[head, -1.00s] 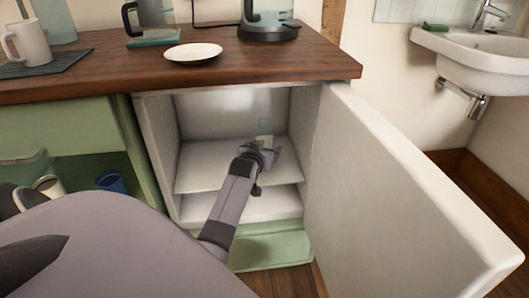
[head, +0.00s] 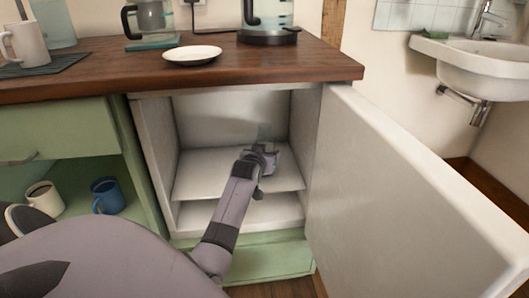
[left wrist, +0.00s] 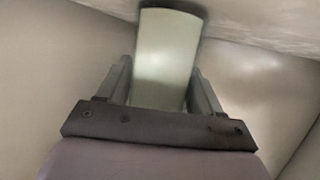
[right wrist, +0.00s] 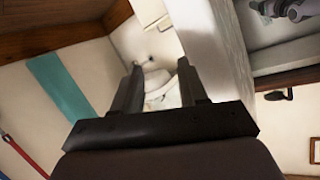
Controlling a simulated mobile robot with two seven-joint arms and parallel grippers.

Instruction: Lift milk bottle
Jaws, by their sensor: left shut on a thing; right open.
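The milk bottle (left wrist: 166,60) is a pale, whitish-green vessel in the left wrist view, between the two fingers of my left gripper (left wrist: 165,85). In the head view, my left gripper (head: 262,158) is inside the open white fridge (head: 190,162), over its upper shelf. There the bottle is faint and mostly hidden by the gripper. The left gripper is shut on the bottle. I cannot tell whether its base touches the shelf. My right gripper (right wrist: 165,90) is open and empty in the right wrist view, and is outside the head view.
The fridge door (head: 390,190) stands wide open on the right. A wooden counter (head: 100,75) above holds a white plate (head: 192,55), a kettle (head: 268,20) and a coffee pot (head: 150,22). Mugs (head: 108,195) sit on a green cabinet shelf at left. A sink (head: 480,65) is at right.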

